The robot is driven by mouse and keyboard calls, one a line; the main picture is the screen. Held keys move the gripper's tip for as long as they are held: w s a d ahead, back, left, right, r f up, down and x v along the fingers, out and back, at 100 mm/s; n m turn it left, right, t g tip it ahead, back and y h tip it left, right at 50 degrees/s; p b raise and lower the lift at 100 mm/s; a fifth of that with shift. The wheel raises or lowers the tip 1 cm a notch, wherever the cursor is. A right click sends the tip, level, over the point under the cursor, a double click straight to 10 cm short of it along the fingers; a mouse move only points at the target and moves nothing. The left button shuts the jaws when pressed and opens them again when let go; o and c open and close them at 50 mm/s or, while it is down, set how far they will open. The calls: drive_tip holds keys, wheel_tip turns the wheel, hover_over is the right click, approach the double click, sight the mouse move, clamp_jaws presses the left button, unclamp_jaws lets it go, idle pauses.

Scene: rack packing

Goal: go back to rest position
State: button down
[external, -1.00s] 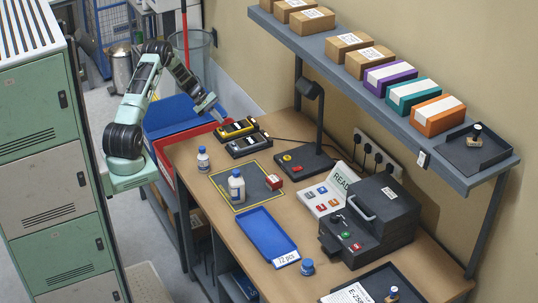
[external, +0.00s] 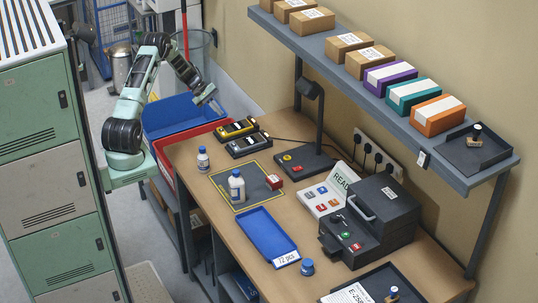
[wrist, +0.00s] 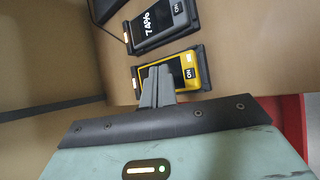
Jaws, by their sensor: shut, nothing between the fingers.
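My gripper (external: 206,96) is raised over the far left end of the workbench, near the blue bin (external: 178,114). In the wrist view my gripper (wrist: 157,84) shows as grey fingers closed together with nothing between them. Beyond the fingers in that view lies a yellow handheld device (wrist: 184,71) in a black cradle. A dark grey device (wrist: 162,25) sits in a cradle beside it. In the external view the yellow device (external: 237,129) and the grey device (external: 249,144) both rest on the bench, apart from my gripper.
Lockers (external: 45,165) stand at the left. A red bin (external: 164,158) adjoins the bench.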

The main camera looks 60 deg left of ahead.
drive_tip(key=s+d+r+m+g+y+b, duration=0.1)
drive_tip(key=s+d+r+m+y, duration=0.1)
drive_tip(key=s, duration=0.8)
drive_tip(key=s+d+r+m+g+y+b, duration=0.2)
drive_tip(key=s+d+r, duration=0.3)
drive_tip(key=s, duration=0.6)
drive_tip(key=s+d+r+m+g+y+b, duration=0.1)
drive_tip(key=s+d+r+m+g+y, duration=0.1)
drive_tip(key=s, duration=0.8)
wheel_tip(320, 180, up, 3)
drive_tip(key=shift+s+d+r+m+y+b, duration=0.15)
drive_tip(key=shift+s+d+m+y+b, duration=0.2)
drive_tip(key=shift+d+m+y, duration=0.65)
drive_tip(key=shift+a, duration=0.1)
